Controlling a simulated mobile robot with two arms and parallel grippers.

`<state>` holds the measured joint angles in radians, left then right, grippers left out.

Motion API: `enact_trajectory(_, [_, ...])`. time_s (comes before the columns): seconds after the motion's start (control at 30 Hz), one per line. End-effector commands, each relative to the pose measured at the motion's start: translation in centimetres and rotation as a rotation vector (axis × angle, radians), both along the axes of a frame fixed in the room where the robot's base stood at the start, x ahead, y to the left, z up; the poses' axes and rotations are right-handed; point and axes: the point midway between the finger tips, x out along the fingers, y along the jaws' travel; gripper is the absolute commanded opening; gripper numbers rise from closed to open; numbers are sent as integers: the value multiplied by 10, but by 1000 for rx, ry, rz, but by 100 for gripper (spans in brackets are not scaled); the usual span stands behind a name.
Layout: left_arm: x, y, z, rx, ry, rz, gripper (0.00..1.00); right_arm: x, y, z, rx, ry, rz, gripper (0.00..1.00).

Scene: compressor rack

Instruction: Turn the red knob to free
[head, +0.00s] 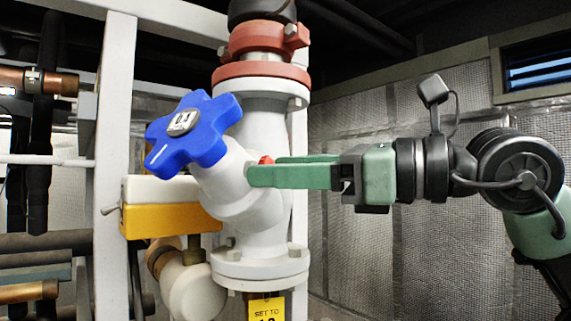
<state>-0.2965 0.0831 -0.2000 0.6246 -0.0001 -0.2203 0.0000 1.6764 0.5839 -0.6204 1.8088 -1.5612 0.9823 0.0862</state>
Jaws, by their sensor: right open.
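A small red part (266,160), likely the red knob, shows on the right side of the white valve body (240,190). Most of it is hidden by my right gripper (263,168). The gripper's green fingers reach in from the right, one on the near side of the red part and one on the far side. The jaws are open around it; I cannot tell whether they touch it. The knob's setting cannot be read. My left gripper is not in view.
A blue star-shaped handwheel (208,150) stands out at the valve's upper left. A yellow and white box (160,205) sits behind it. A white frame post (113,150) rises at left. A yellow tag (266,309) hangs below. The space right of the valve is free around my arm.

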Motion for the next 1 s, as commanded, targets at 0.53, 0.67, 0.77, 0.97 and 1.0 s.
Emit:
enact_trajectory(0.53, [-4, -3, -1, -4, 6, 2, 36, 0, -1, 0, -2, -5, 0, 0])
enact_trajectory(0.67, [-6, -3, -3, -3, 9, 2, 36, 0, -1, -1, -13, -28, 0, 0])
enact_trajectory(0.77, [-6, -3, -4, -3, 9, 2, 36, 0, 0, -1, -31, -64, 0, 0])
enact_trajectory(0.97, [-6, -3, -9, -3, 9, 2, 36, 0, -1, -1, -90, -188, 0, 0])
enact_trajectory(1.0, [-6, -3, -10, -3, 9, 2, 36, 0, -1, -1, -105, -218, 0, 0])
